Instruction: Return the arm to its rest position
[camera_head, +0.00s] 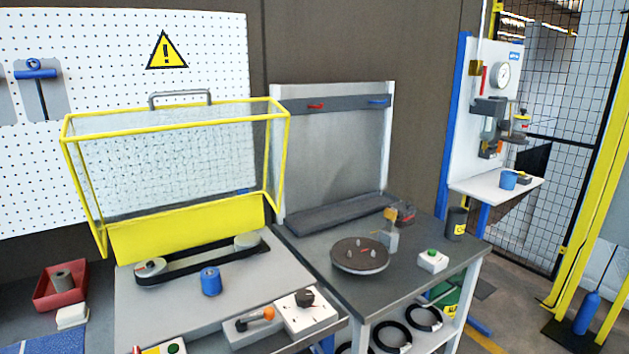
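Neither of my grippers nor any arm link shows in the head view, so their pose and state cannot be seen. A dark round turntable (360,254) with small upright pins lies on the grey workbench (319,282). A belt drive with a black belt (200,261) around two pulleys sits on the left bench, below a raised yellow-framed guard (187,227). A blue cylinder (210,281) stands in front of the belt.
A box with a green button (432,261) and a dark can (456,223) stand on the right bench. A switch box (305,313) and an orange-handled lever (262,317) are at the front left. A red bin (60,292) is at far left.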

